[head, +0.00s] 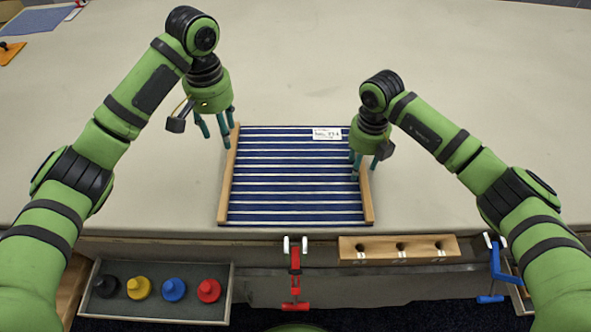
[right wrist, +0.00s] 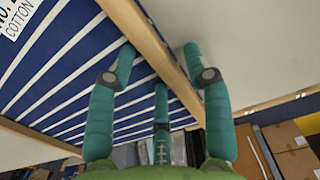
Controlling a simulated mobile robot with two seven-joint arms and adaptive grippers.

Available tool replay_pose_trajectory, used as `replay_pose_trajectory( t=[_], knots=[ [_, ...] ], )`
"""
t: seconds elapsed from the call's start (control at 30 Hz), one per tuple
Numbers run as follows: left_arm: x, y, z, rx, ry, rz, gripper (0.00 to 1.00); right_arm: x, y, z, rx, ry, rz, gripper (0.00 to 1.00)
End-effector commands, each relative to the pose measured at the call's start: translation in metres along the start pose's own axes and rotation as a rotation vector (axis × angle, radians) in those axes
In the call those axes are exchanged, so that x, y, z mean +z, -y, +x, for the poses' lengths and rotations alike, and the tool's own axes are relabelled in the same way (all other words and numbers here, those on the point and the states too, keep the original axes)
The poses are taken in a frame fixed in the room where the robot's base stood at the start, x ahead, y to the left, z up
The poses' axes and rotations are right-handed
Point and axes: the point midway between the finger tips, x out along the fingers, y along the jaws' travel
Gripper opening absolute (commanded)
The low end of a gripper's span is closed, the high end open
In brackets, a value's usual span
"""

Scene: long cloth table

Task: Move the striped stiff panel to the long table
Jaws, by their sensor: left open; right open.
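The striped stiff panel (head: 295,177) is dark blue with pale stripes, a wooden bar along each side and a white label. It lies flat on the long table (head: 290,60), close to the front edge. My left gripper (head: 217,128) is open at the panel's far left corner, by the top of the left bar; contact cannot be told. My right gripper (head: 362,165) is open at the right bar. In the right wrist view, its fingers (right wrist: 160,85) stand on both sides of the wooden bar (right wrist: 160,58), and the panel (right wrist: 75,75) fills the left.
Below the front edge are a tray (head: 232,290) with several coloured knobbed pieces, a red clamp (head: 295,275), a wooden block with holes (head: 398,249) and a blue clamp (head: 495,268). A blue sheet (head: 35,21) lies far left. The table behind the panel is clear.

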Motion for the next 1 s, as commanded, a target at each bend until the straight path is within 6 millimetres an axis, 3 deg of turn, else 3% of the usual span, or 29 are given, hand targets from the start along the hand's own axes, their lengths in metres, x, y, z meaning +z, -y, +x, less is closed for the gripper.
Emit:
replay_pose_trajectory(
  t=[0.17, 0.6, 0.8, 1.0],
  knots=[
    [0.000, 0.000, -0.003, -0.001, 0.001, 0.000, 0.51, 0.002, 0.000, -0.017, 0.001, 0.006, -0.001, 0.51],
    [0.000, 0.000, -0.003, 0.000, 0.001, -0.001, 0.51, 0.001, 0.000, -0.103, 0.000, 0.005, -0.001, 0.51],
    [0.000, 0.000, -0.003, 0.000, 0.001, -0.001, 0.51, 0.000, 0.000, -0.119, 0.000, 0.002, 0.001, 0.51],
    [0.000, 0.000, -0.003, 0.000, 0.001, -0.001, 0.51, 0.000, 0.001, -0.120, 0.000, 0.000, 0.001, 0.51]
  ],
)
